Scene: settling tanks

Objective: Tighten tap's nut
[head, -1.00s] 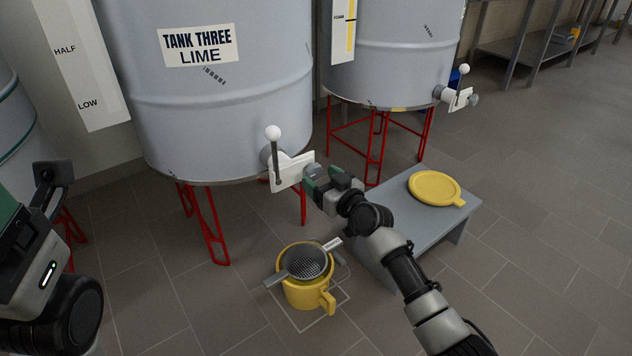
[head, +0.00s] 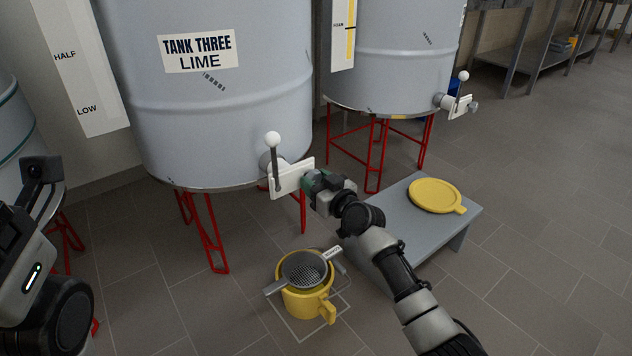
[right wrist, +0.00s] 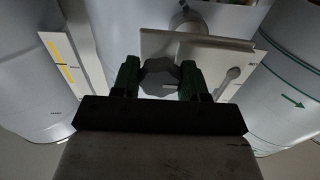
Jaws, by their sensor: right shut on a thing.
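The tap on tank three (head: 220,110) has a white plate (head: 291,180) and an upright grey lever with a white ball knob (head: 273,139). My right gripper (head: 312,184) is at the plate's right end. In the right wrist view, its two green fingers (right wrist: 160,82) are shut on the tap's grey nut (right wrist: 160,72), one on each side. The nut sits in front of the white plate (right wrist: 205,48). In the head view my gripper hides the nut. Part of my left arm shows at the left edge; its fingers are out of the picture.
Below the tap, a yellow jug (head: 305,302) stands on the floor with a grey strainer (head: 304,270) across its top. A low grey bench (head: 400,225) with a yellow lid (head: 436,195) stands to the right. Another tank (head: 390,60) with a similar tap is behind it.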

